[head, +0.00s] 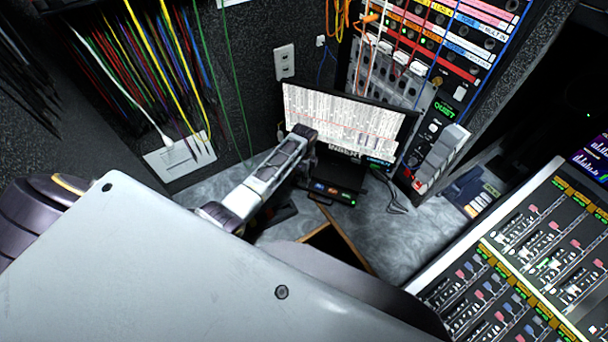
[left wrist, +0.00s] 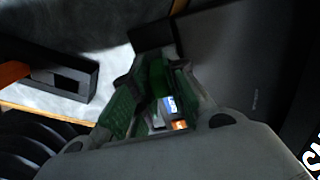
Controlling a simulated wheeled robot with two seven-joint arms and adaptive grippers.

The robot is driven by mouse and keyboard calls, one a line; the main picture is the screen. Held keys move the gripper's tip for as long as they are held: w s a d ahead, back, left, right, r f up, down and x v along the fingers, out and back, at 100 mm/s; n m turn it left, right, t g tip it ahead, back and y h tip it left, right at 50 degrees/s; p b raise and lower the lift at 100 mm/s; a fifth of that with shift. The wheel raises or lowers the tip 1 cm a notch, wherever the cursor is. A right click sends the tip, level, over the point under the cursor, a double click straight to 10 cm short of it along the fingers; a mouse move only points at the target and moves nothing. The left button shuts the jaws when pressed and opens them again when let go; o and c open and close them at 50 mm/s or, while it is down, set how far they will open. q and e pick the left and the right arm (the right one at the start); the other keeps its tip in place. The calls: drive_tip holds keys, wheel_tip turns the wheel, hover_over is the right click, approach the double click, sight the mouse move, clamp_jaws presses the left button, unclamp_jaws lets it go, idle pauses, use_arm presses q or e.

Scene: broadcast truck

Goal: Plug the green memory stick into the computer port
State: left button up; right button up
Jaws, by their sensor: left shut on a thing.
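My left gripper (head: 309,163) is at the back of the desk, in front of the monitor and close to the small black computer box (head: 345,197). In the left wrist view, my left gripper (left wrist: 160,68) is shut on the green memory stick (left wrist: 158,78), which lies between its fingers. The stick's far end is dark and hard to make out. Blue and orange labels show between the fingers. The port cannot be made out, and I cannot tell whether the stick touches it. The stick is not clear in the head view. My right gripper is not in view.
A lit monitor (head: 345,118) stands behind the computer box. A mixing console (head: 525,270) fills the lower right. Hanging cables and a patch rack (head: 440,50) line the back. Bare grey desk (head: 385,237) shows right of the box. A dark open-topped block (left wrist: 66,78) is at left in the wrist view.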

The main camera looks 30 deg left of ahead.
use_arm(q)
drive_tip(key=shift+f, duration=0.2)
drive_tip(key=o, duration=0.9)
drive_tip(key=shift+c, duration=0.2)
drive_tip(key=shift+r, duration=0.2)
wheel_tip(320, 180, up, 12)
drive_tip(key=shift+f, duration=0.15)
drive_tip(key=shift+d, duration=0.15)
idle(0.8)
